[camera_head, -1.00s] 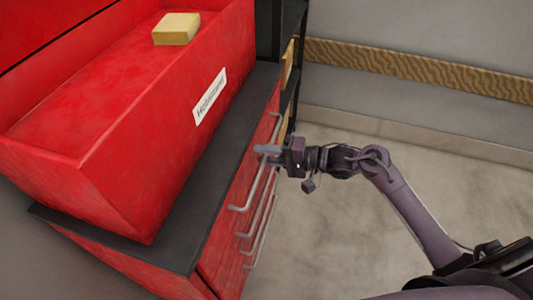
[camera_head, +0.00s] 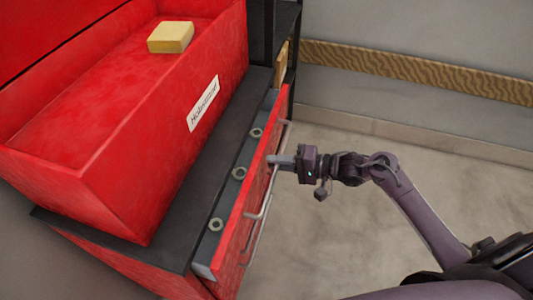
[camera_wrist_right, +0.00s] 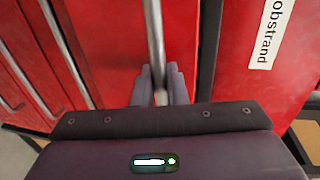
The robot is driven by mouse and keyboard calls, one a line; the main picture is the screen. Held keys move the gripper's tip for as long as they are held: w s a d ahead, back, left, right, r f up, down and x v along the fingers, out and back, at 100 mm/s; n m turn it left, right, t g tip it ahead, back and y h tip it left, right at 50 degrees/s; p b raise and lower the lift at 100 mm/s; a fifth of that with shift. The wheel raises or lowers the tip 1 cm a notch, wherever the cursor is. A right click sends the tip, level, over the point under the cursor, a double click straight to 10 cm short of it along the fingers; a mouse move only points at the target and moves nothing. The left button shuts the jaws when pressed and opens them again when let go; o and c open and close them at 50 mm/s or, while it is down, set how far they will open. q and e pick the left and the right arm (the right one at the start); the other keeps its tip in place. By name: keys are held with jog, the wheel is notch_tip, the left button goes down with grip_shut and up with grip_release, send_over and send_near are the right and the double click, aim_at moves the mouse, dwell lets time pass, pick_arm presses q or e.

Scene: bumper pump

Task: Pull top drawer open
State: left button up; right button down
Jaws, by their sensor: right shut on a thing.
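The red top drawer (camera_head: 240,228) of the cabinet stands partly open in the head view. A grey strip of its inside shows, with several metal nuts such as this nut (camera_head: 239,173) in it. My right gripper (camera_head: 272,160) comes from the right and is shut on the drawer's metal handle. In the right wrist view the handle bar (camera_wrist_right: 154,40) runs down between the two fingers. My left gripper is in neither view.
A large red bin (camera_head: 110,150) holding a yellow block (camera_head: 170,37) stands on the dark cabinet top (camera_head: 185,235). More handles sit below on the cabinet front. The floor (camera_head: 330,220) to the right is clear.

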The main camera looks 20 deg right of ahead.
jog(key=f+p+v, duration=0.2)
jog(key=p+v, duration=0.1)
jog(key=v, duration=0.8)
jog(key=f+p+v, duration=0.2)
jog(key=v, duration=0.9)
jog(key=shift+s+d+f+p, duration=0.2)
jog(key=shift+s+d+p, duration=0.1)
jog(key=shift+d+p, duration=0.1)
jog(key=c, duration=1.6)
grip_release()
jog(key=shift+o, duration=0.2)
